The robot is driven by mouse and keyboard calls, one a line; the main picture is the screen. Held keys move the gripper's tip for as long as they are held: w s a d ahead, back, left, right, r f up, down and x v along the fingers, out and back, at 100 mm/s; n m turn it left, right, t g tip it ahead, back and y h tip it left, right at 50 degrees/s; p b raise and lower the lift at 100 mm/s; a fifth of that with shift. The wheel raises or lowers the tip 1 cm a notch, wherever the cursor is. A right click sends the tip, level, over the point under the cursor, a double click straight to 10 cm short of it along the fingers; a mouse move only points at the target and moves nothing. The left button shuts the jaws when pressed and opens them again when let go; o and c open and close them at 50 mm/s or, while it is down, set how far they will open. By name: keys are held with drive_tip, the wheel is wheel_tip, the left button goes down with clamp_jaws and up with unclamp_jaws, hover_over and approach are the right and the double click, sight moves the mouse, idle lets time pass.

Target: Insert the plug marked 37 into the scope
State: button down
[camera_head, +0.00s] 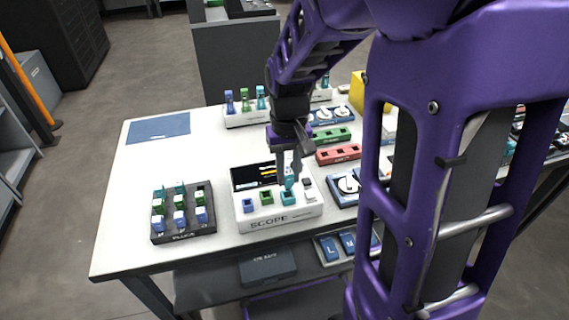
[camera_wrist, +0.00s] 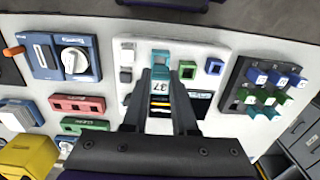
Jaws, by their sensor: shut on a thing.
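The white scope (camera_head: 282,218) stands near the front edge of the table, with a dark screen and a row of coloured sockets. My gripper (camera_head: 288,182) points down over it and is shut on the teal plug marked 37 (camera_wrist: 160,87). The plug is at the scope's teal socket (camera_head: 288,199), which also shows in the wrist view (camera_wrist: 160,57). The fingers partly hide the plug and screen. I cannot tell how deep the plug sits. A green socket (camera_wrist: 187,69) and a blue socket (camera_wrist: 214,66) lie beside it.
A dark plug tray (camera_head: 183,232) with several teal, green and blue plugs stands left of the scope. Red (camera_head: 338,154) and green (camera_head: 332,135) blocks and a blue dial unit (camera_head: 343,188) lie to the right. A blue mat (camera_head: 158,128) lies at the back left.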

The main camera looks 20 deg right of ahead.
sight(288, 185)
drive_tip(key=shift+f, duration=0.2)
drive_tip(key=shift+f+b, duration=0.4)
drive_tip(key=shift+f+b, duration=0.65)
drive_tip(key=shift+f, duration=0.65)
idle(1.9)
drive_tip(key=c, duration=0.6)
unclamp_jaws()
drive_tip(key=shift+r+p, duration=2.6)
drive_tip(key=shift+r, duration=0.45)
